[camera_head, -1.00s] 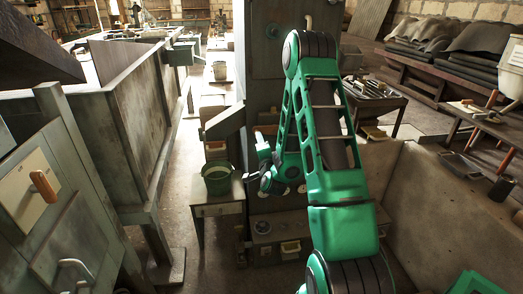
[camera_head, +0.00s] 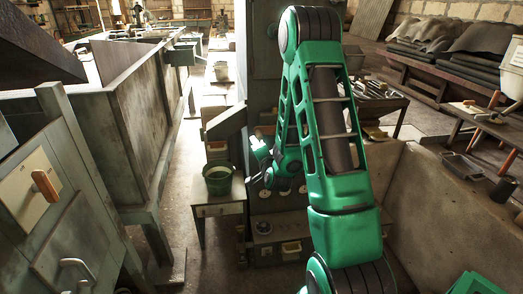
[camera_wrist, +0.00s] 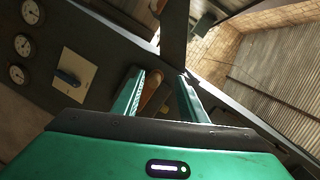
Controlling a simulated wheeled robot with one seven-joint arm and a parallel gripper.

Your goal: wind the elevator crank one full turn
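In the wrist view a brown, wooden-looking rounded handle (camera_wrist: 152,92) shows between the two green fingers of my gripper (camera_wrist: 160,92). It may be the crank's grip; the rest of a crank is hidden or cannot be made out. The fingers stand apart, with a dark gap between the handle and the right finger. I cannot tell whether the left finger touches it. In the head view my gripper (camera_head: 254,176) is small and partly hidden by my arm, in front of the tall dark column.
The tall dark column (camera_head: 262,70) stands behind my arm. A grey cabinet (camera_head: 75,215) with a wooden-handled lever (camera_head: 44,186) is at left. Gauges (camera_wrist: 23,44) and a lever plate (camera_wrist: 75,78) show in the wrist view.

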